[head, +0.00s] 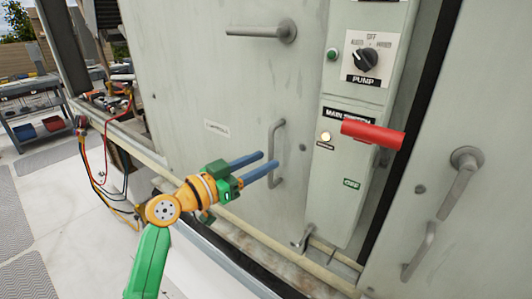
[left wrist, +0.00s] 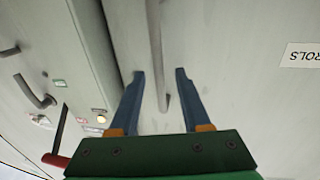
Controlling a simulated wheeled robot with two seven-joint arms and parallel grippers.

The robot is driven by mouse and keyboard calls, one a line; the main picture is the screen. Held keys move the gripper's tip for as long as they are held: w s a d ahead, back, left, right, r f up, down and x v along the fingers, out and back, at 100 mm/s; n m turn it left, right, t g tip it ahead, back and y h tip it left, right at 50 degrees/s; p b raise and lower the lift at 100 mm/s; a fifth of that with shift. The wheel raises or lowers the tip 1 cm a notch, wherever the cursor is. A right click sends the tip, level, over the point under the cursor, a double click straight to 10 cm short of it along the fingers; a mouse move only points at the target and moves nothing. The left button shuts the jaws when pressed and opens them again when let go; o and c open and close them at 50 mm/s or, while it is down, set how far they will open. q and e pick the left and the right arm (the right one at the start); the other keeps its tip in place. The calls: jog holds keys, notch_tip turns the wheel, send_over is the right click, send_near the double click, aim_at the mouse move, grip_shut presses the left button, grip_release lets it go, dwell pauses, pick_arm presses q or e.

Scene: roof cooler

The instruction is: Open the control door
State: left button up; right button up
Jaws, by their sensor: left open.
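The control door (head: 190,75) is a pale grey-green cabinet panel with a small label (head: 217,127); the label's end reads upside down in the left wrist view (left wrist: 301,57). The door looks shut. It carries an upright bar handle (head: 279,150) and a lever handle (head: 262,31) higher up. My left gripper (head: 268,160) is open, its two blue fingers pointing at the bar handle. In the left wrist view the bar (left wrist: 156,50) shows between the fingers (left wrist: 160,78); whether they reach around it, I cannot tell. My right gripper is out of view.
To the right is a switch column with a pump knob (head: 366,60) and a red main switch handle (head: 372,133) sticking out. Another panel with handles (head: 466,165) stands further right. A ledge (head: 235,222) runs below the door. Cables (head: 105,165) hang at left.

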aim_at(269, 160)
pick_arm(q)
jog(key=x, duration=0.3)
jog(key=shift+w+d+f, duration=0.1)
jog(key=shift+d, duration=0.15)
jog(key=shift+a, duration=0.2)
grip_shut()
dwell(0.9)
